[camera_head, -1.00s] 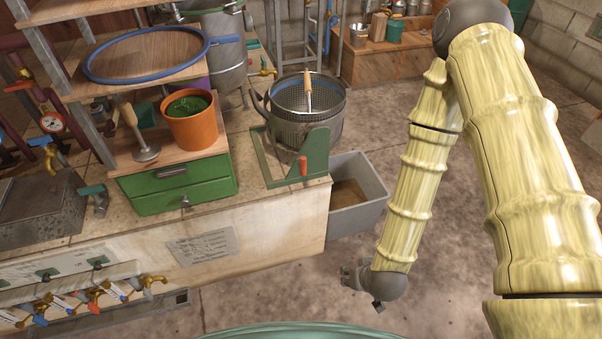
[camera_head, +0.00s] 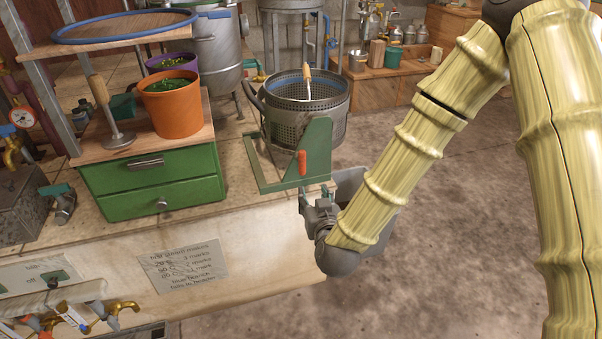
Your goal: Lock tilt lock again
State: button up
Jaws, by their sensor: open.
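A perforated grey metal basket (camera_head: 285,118) with a wooden-handled tool (camera_head: 307,80) standing in it sits at the counter's right end. A green metal frame (camera_head: 318,150) stands at its front right side. A short red-orange handle (camera_head: 302,162) hangs upright on the frame's front. Whether it is locked cannot be told. My gripper (camera_head: 316,193) is open, just in front of the counter's edge, below and slightly right of the red handle. It appears apart from the handle, with nothing visible between its fingers.
A green drawer unit (camera_head: 150,182) with an orange pot (camera_head: 172,112) on top stands left of the frame. A grey bin (camera_head: 350,185) is partly hidden behind my gripper. A sign (camera_head: 183,265) is on the counter's front. The floor at right is clear.

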aim_at(302, 157)
jog(key=w+a+r+t+b, duration=0.1)
jog(key=w+b, duration=0.1)
jog(key=w, duration=0.2)
jog(key=w+a+r+t+b, duration=0.1)
jog(key=w+b, duration=0.1)
jog(key=w, duration=0.3)
jog(key=w+a+r+b, duration=0.1)
jog(key=w+r+b, duration=0.1)
jog(key=w+b, duration=0.1)
jog(key=shift+w+a+r+t, duration=0.1)
jog(key=shift+w+t, duration=0.3)
jog(key=shift+w, duration=0.25)
grip_shut()
